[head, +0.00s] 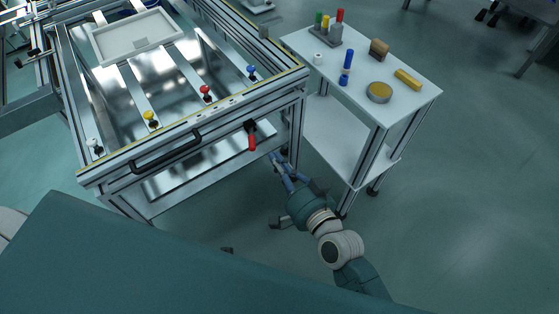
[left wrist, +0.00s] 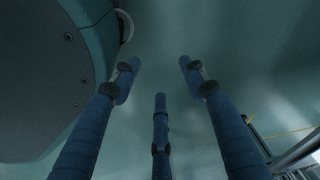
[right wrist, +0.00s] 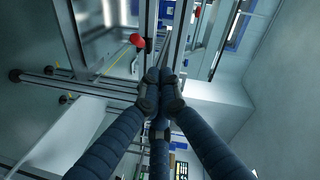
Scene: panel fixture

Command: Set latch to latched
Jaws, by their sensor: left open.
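The latch (head: 252,141) has a red handle on a black mount, at the right end of the fixture's front rail in the head view. Its handle points downward. A red tip, probably the latch handle, shows in the right wrist view (right wrist: 137,41). My right gripper (head: 277,156) is low and to the right of the latch, apart from it. In the right wrist view its blue fingers (right wrist: 160,78) meet at the tips with nothing visible between them. My left gripper (left wrist: 160,82) has its fingers spread and empty, pointing at bare floor.
The panel fixture (head: 190,130) has a black bar handle (head: 165,152) and coloured knobs along its front. A white side table (head: 410,92) stands to the right, holding a yellow block (head: 408,79), a round tin (head: 379,92) and blue pieces.

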